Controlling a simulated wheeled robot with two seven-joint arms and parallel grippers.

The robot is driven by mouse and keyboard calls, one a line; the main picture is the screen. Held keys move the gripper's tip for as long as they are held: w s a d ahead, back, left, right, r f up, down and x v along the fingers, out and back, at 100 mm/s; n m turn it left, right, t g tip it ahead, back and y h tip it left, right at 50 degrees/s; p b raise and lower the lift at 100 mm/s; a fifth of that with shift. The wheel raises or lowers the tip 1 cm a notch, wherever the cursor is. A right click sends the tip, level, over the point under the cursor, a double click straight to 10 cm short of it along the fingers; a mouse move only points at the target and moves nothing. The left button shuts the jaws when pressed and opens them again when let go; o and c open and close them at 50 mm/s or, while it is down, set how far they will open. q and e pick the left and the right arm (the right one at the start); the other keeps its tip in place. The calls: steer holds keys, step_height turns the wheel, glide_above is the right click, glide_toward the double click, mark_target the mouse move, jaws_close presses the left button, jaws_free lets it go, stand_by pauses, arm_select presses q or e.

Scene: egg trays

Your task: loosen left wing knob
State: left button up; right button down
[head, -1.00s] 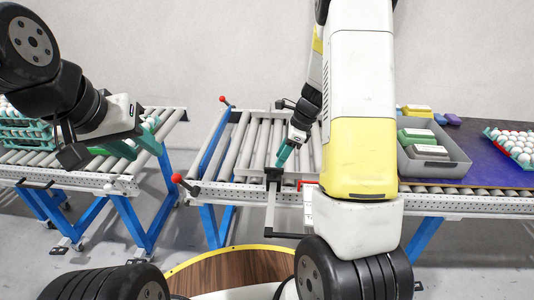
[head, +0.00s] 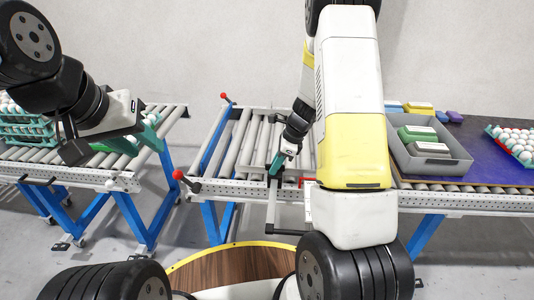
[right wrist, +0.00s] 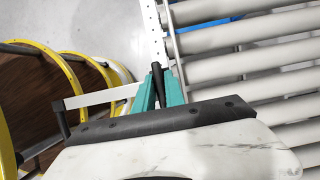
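My right gripper (head: 276,165) reaches down to the near rail of the middle roller conveyor. In the right wrist view its two teal fingers (right wrist: 159,88) stand close on either side of a narrow black upright part (right wrist: 157,73), likely the wing knob. I cannot tell whether they press on it. In the head view the knob is hidden behind the gripper.
Red-tipped levers (head: 178,174) stand at the middle conveyor's left side. Egg trays (head: 28,133) lie on the left conveyor. A grey bin (head: 455,164) with coloured boxes and another egg tray (head: 515,148) are at right. A gap separates the left and middle conveyors.

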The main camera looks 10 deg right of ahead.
steer(key=shift+n, duration=0.3)
steer(key=n+g, duration=0.1)
steer(key=n, duration=0.2)
steer(key=shift+n+g, duration=0.3)
steer(key=shift+n, duration=0.1)
steer(key=n+g, duration=0.1)
steer(key=n, duration=0.2)
steer(key=shift+n, duration=0.3)
steer(key=n+g+h, duration=0.1)
steer(key=n, duration=0.3)
steer(key=shift+g, duration=0.4)
steer(key=shift+n+g+h, duration=0.4)
steer(key=shift+n+h, duration=0.2)
steer(key=shift+n, duration=1.5)
steer(key=c, duration=1.4)
jaws_free()
